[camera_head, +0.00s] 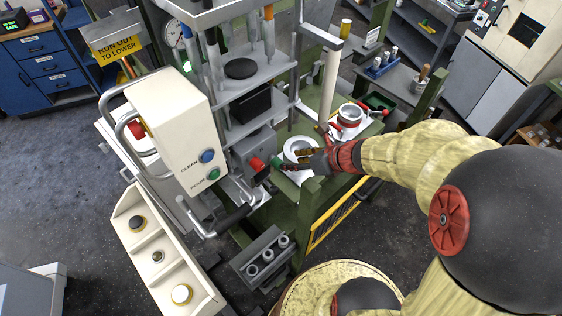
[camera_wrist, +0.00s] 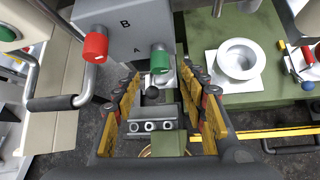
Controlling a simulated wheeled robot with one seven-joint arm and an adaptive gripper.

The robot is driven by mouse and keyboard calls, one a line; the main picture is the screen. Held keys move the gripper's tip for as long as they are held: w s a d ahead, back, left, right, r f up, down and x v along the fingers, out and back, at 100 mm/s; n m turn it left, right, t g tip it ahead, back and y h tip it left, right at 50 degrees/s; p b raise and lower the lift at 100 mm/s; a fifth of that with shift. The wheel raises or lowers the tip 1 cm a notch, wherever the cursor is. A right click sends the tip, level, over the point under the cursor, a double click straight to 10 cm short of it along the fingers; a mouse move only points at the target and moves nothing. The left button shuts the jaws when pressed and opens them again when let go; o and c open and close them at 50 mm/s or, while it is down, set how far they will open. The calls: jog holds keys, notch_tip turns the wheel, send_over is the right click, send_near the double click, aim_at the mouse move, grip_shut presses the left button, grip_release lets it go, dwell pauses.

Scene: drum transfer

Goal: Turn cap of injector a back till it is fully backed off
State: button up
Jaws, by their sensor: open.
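A grey block (camera_wrist: 139,30) marked A and B carries a red cap (camera_wrist: 95,45) and a green cap (camera_wrist: 160,60), seen in the wrist view. The letters sit between the caps, and I cannot tell for sure which cap is A's. In the head view the red cap (camera_head: 257,163) sticks out of the grey block. My gripper (camera_wrist: 161,78) is open and empty. Its yellow-and-dark fingers stand left and right of the green cap in the picture, with no clear contact. In the head view my gripper (camera_head: 298,161) is just right of the block.
A white flanged bowl (camera_wrist: 238,60) stands on the green bench right of my gripper. A black-gripped handle (camera_wrist: 52,103) is at left. A grey fixture with several round holes (camera_head: 264,257) is below. A cream control box (camera_head: 170,120) stands left of the block.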

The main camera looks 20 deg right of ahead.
aim_at(281, 162)
jog(key=b+x, duration=0.1)
jog(key=x, duration=0.6)
jog(key=shift+w+a+f, duration=0.15)
jog(key=shift+f, duration=0.05)
grip_shut()
dwell(0.4)
